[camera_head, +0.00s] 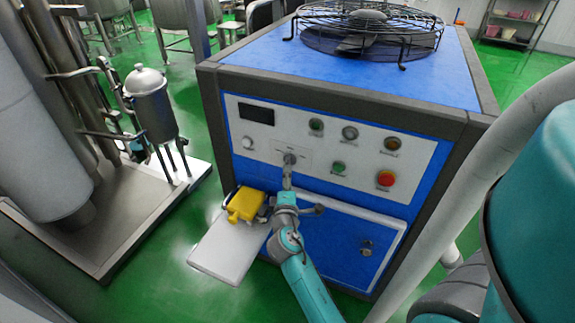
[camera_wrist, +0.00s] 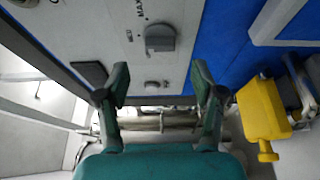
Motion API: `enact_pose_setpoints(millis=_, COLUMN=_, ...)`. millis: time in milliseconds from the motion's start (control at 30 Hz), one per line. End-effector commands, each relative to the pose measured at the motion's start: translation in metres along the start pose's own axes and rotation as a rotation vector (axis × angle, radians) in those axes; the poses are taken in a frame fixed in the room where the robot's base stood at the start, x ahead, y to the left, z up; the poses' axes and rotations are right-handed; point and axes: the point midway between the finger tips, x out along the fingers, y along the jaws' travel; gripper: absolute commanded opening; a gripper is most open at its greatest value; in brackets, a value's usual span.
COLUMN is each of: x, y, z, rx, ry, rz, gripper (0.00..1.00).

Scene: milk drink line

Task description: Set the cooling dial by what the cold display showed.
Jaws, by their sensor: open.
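The cooling dial (camera_head: 290,158) is a grey knob on the white control panel (camera_head: 330,145) of the blue cooling unit. In the wrist view the dial (camera_wrist: 160,40) shows as a dark grey knob with a "MAX" mark beside it; I cannot read its exact setting. The display (camera_head: 256,113) at the panel's upper left is dark, with no readable digits. My gripper (camera_head: 288,180) points at the panel just below the dial. In the wrist view my gripper (camera_wrist: 160,88) is open and empty, its fingers apart, with the dial beyond them.
Several buttons and a red knob (camera_head: 385,179) sit right of the dial, and a small white knob (camera_head: 248,143) left of it. A yellow object (camera_head: 245,204) lies by a pale shelf (camera_head: 225,250) below. A fan guard (camera_head: 370,25) tops the unit.

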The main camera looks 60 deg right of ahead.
Motion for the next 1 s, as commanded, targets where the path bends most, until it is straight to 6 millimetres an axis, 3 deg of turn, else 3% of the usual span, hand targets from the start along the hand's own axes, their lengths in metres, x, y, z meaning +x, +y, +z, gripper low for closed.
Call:
enact_pose_setpoints(millis=200, x=0.039, y=0.000, z=0.000, rx=0.001, ry=-0.001, rz=0.001, gripper=0.68)
enact_pose_setpoints(millis=400, x=0.062, y=0.000, z=0.000, rx=0.001, ry=0.000, rz=0.000, gripper=0.68)
enact_pose_setpoints(millis=833, x=0.070, y=0.000, z=0.000, rx=0.001, ry=0.002, rz=0.000, gripper=0.68)
enact_pose_setpoints(millis=1000, x=0.070, y=0.000, z=0.000, rx=0.001, ry=0.002, rz=0.000, gripper=0.25)
